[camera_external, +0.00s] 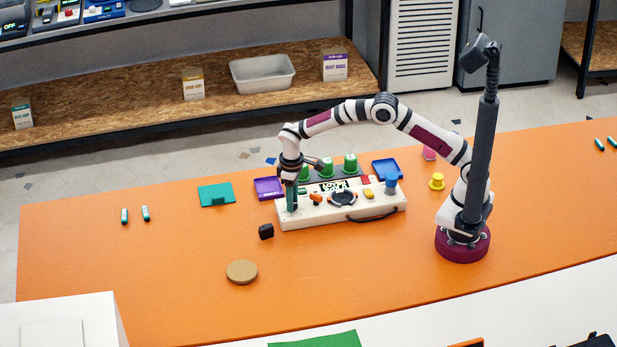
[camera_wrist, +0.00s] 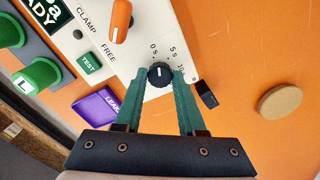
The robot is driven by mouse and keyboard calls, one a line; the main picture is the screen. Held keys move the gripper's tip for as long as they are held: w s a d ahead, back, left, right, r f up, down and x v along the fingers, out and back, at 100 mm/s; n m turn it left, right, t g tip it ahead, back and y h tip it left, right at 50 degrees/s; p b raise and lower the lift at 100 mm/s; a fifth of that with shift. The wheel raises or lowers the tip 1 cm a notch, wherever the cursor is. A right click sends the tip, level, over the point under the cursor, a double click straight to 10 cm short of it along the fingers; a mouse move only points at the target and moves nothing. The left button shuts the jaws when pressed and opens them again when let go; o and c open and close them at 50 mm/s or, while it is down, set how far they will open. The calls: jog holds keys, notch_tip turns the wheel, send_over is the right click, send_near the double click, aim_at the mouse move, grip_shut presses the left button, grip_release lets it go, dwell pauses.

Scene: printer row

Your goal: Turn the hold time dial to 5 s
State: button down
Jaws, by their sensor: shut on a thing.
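The hold time dial (camera_wrist: 160,75) is a small black knob on the white panel in the wrist view, with marks reading 0 s, 5 s and 10 around it. Its short white pointer line faces roughly up the picture, seemingly between 0 s and 5 s; the exact setting is hard to tell. The green fingers of my gripper (camera_wrist: 159,80) are shut on the dial, one on each side. In the external view my gripper (camera_external: 291,207) points down at the left end of the white device (camera_external: 330,212) and hides the dial.
An orange lever (camera_wrist: 120,22) by CLAMP and FREE and a green TEST button (camera_wrist: 90,63) share the panel. A purple tray (camera_wrist: 97,108), a black block (camera_wrist: 206,95) and a tan disc (camera_wrist: 280,102) lie nearby.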

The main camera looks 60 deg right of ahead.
jog(key=m, duration=0.4)
jog(key=shift+m, duration=1.8)
jog(key=c, duration=0.5)
grip_release()
notch_tip(320, 180, up, 16)
jog(key=shift+f, duration=0.1)
